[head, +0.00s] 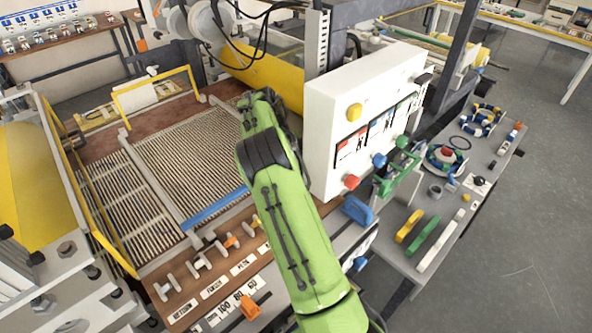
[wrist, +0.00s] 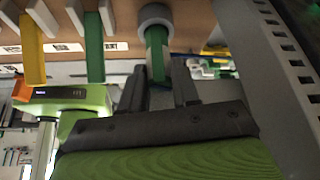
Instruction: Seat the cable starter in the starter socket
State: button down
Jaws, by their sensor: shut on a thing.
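In the wrist view my gripper (wrist: 160,92) has its two dark fingers on either side of a narrow green piece, which appears to be the cable starter (wrist: 157,50). The fingers are shut on its near end. Its far end meets a thick grey ring (wrist: 150,13) at the top of the picture. I cannot tell whether the green piece is inside the ring or only in front of it, nor whether this ring is the starter socket. In the head view my green arm crosses the middle, and the gripper cannot be made out.
A white control box (head: 357,105) with coloured knobs stands right of my arm. The side table (head: 470,222) holds coiled cables, a small grey ring (head: 434,191) and coloured bars. A slatted bed (head: 185,140) lies left. Yellow (wrist: 33,55) and green (wrist: 95,48) strips show in the wrist view.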

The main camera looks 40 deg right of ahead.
jog(key=shift+f+b, duration=0.65)
jog(key=shift+f, duration=0.55)
jog(key=c, duration=0.8)
grip_release()
jog(key=shift+o, duration=0.2)
jog(key=p+v, duration=0.2)
jog(key=v, duration=0.5)
jog(key=shift+r+p, duration=0.25)
jog(key=shift+p, duration=0.05)
jog(key=shift+w+f, duration=0.1)
